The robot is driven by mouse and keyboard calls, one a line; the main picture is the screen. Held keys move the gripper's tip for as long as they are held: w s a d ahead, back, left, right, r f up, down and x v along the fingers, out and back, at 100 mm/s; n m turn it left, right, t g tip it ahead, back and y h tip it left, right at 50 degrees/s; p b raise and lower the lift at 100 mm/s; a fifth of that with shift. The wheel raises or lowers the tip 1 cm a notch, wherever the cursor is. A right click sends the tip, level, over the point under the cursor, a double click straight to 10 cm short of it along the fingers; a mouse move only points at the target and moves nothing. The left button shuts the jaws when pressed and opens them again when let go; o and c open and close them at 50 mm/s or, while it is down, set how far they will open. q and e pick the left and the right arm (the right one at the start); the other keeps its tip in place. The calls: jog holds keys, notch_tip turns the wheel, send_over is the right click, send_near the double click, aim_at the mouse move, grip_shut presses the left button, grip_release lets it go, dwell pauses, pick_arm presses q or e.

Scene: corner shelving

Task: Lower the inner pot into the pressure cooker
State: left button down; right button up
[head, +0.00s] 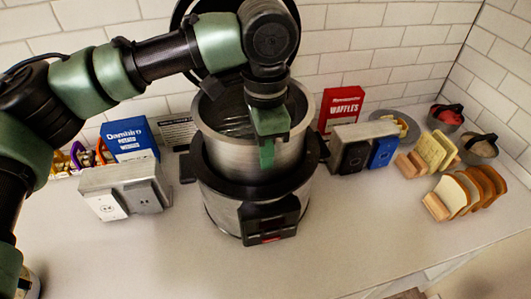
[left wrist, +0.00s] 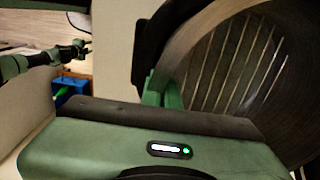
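The inner pot (head: 225,135), a steel cylinder with an open top, sits upright and partly inside the pressure cooker (head: 225,202), with much of its wall standing above the cooker's black rim. My left gripper (head: 267,150) reaches down from above at the pot's front right rim. It is shut on the pot's wall, with a green finger outside. In the left wrist view the green fingers (left wrist: 160,92) are at the pot's edge, and its ridged inside (left wrist: 235,65) fills the right. My right arm seems to show small at the left there; its fingers are unclear.
A round black lid stands raised behind the cooker, partly hidden by my arm. Two-slot appliances stand left (head: 125,190) and right (head: 362,148) of the cooker. A blue box (head: 128,138), a red waffles box (head: 341,108) and bread racks (head: 468,190) stand nearby. The front counter is clear.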

aim_at(265, 181)
pick_arm(q)
jog(key=shift+f+b, duration=0.8)
jog(key=shift+b, duration=0.05)
jog(key=shift+f, duration=1.9)
jog(key=shift+s+a+f, duration=0.1)
jog(key=shift+s+f, duration=0.25)
jog(key=shift+f, duration=0.3)
jog(key=shift+w+f, duration=0.1)
jog(key=shift+f, duration=0.2)
jog(key=shift+w+f, duration=0.45)
jog(key=shift+w, duration=0.05)
jog(key=shift+d, duration=0.2)
jog(key=shift+s, duration=0.2)
jog(key=shift+r, duration=0.2)
